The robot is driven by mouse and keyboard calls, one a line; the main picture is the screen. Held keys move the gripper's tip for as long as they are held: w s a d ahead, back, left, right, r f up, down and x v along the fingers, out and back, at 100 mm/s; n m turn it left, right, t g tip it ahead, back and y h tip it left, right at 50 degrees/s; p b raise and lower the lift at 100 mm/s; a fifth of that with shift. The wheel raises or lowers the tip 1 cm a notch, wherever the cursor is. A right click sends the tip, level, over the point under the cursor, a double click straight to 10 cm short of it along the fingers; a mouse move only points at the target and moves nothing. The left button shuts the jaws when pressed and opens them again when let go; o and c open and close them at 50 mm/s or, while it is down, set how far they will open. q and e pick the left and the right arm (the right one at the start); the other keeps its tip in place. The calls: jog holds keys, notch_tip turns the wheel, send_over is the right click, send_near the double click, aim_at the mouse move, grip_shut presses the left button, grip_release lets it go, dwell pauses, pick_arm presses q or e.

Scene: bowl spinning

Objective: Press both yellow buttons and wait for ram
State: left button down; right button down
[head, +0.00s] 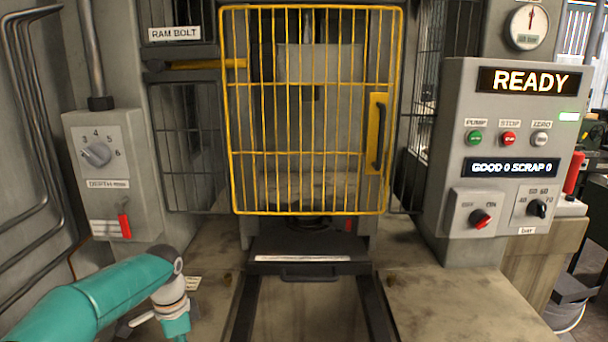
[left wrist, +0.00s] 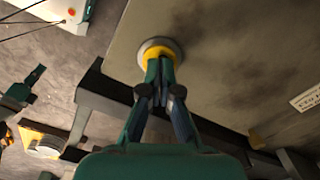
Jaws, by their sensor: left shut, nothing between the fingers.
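My left gripper (left wrist: 160,68) is shut and empty in the left wrist view. Its fingertips overlap a yellow button (left wrist: 157,50) in a round grey collar; I cannot tell whether it is pressed. In the head view my teal left arm comes in at the lower left, with its gripper below the picture edge. A yellow part (left wrist: 256,138) at the plate's lower edge may be the other button; I cannot tell. A grey block (head: 320,62), perhaps the ram, shows behind the closed yellow mesh guard (head: 232,110). My right gripper is not in view.
The right-hand panel (head: 455,120) has a READY display (head: 523,81) and a screen reading GOOD 0 SCRAP 0 (head: 511,168). A depth dial box (head: 100,150) stands at left. A drawer (head: 310,268) lies below the guard. The worktop (head: 460,300) at right is bare.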

pick_arm(q)
jog(key=shift+f, duration=0.45)
jog(key=shift+r, duration=0.15)
jog(key=shift+r+p, duration=0.6)
dwell(0.3)
